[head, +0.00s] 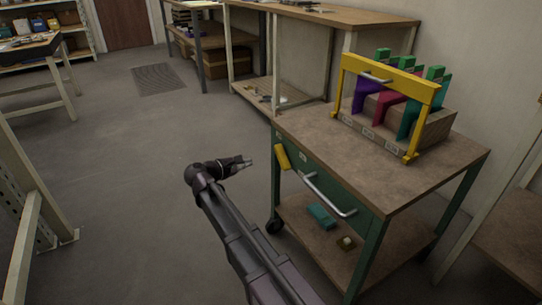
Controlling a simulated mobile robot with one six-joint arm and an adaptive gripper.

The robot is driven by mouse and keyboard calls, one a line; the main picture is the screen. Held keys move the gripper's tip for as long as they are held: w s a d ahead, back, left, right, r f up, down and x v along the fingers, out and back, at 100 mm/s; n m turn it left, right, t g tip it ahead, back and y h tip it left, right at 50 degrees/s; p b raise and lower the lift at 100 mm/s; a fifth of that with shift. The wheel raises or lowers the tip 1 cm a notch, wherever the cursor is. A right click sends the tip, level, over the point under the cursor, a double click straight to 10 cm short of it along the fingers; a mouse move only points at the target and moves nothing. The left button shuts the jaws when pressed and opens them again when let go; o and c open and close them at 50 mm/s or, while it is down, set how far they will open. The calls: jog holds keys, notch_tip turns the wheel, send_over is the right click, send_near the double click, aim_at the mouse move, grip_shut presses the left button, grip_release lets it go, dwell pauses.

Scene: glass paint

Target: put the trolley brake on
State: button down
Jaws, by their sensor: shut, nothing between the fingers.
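The trolley (416,183) stands at the right, with a brown top, green legs and a lower shelf. A yellow lever (282,157), which may be its brake, hangs slightly tilted at the trolley's near left corner, beside the drawer front. A black caster (274,226) shows under the left leg; the other wheels are hidden or hard to see. My gripper (250,162) is shut and empty. In the picture it is just left of the yellow lever, pointing right towards it, with a gap between them. I cannot tell the gap in depth.
A wooden rack (437,130) with coloured pieces behind a yellow frame (390,72) stands on the trolley top. A metal handle (328,196) juts from the green drawer. A teal box (321,216) lies on the lower shelf. Open floor (130,170) lies left of my arm.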

aim_at(282, 157)
jog(key=w+d, duration=0.5)
jog(key=d, duration=0.3)
jog(key=shift+r, duration=0.25)
dwell(0.6)
